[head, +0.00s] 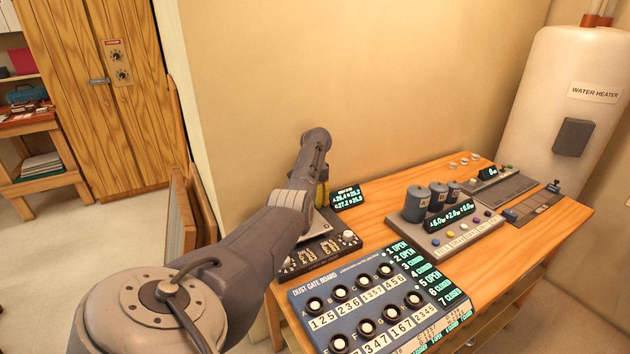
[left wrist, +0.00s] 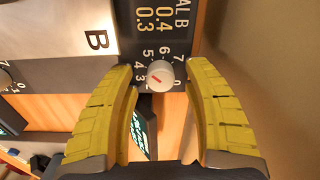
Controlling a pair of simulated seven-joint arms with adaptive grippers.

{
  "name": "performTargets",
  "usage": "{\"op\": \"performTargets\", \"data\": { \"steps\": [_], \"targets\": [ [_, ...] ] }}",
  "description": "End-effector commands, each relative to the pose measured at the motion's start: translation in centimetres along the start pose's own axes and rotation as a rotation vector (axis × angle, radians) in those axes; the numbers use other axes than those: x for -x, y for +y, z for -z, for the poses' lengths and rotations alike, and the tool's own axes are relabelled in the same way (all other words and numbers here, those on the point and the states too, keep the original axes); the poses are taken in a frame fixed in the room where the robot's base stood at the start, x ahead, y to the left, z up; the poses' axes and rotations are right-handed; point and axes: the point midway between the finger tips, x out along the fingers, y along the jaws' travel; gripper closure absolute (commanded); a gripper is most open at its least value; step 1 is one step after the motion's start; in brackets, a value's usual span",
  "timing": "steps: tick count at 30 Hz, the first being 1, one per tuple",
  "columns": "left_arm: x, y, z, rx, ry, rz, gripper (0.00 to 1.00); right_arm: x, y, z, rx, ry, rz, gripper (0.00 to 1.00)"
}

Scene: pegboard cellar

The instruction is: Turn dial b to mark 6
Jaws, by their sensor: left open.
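Dial b is a white round knob (left wrist: 160,76) with a short red line on its face, in the left wrist view. Printed numbers from about 3 to 7 curve around it on a dark plate, beside the lettering "AL B". The red line lies on the left part of the knob; I cannot tell exactly which mark it meets. My left gripper (left wrist: 163,70) is open, with one yellow finger on each side of the dial and visible gaps between. In the head view a yellow finger (head: 322,194) shows over the bench's back left; dial b is not clearly visible there. My right gripper is out of view.
On the wooden bench (head: 575,222) stand a blue dust gate board (head: 300,294) with several knobs, a grey unit with dark cylinders (head: 416,204), and a small lit display (head: 347,198). A beige wall rises behind. A water heater (head: 575,85) stands at right.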

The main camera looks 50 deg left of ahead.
Motion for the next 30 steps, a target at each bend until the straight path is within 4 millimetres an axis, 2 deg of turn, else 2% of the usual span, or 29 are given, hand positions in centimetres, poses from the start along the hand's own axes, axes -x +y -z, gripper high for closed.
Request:
{"op": "performTargets", "data": {
  "steps": [11,12,25,26,30],
  "targets": [
    [-0.37,-0.04,-0.04,0.001,0.000,0.001,0.50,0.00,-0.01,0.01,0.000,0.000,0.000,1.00],
    [-0.36,-0.04,-0.04,0.001,0.000,0.001,0.47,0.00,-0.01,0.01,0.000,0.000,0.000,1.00],
    [-0.34,-0.03,-0.03,0.000,0.000,0.001,0.97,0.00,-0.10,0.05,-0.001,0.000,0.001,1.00],
    [-0.34,-0.03,-0.03,0.000,0.000,0.001,1.00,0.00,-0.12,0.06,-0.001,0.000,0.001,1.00],
    [-0.33,-0.01,0.00,0.000,0.001,0.000,1.00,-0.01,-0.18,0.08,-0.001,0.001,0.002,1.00]
  ]
}}
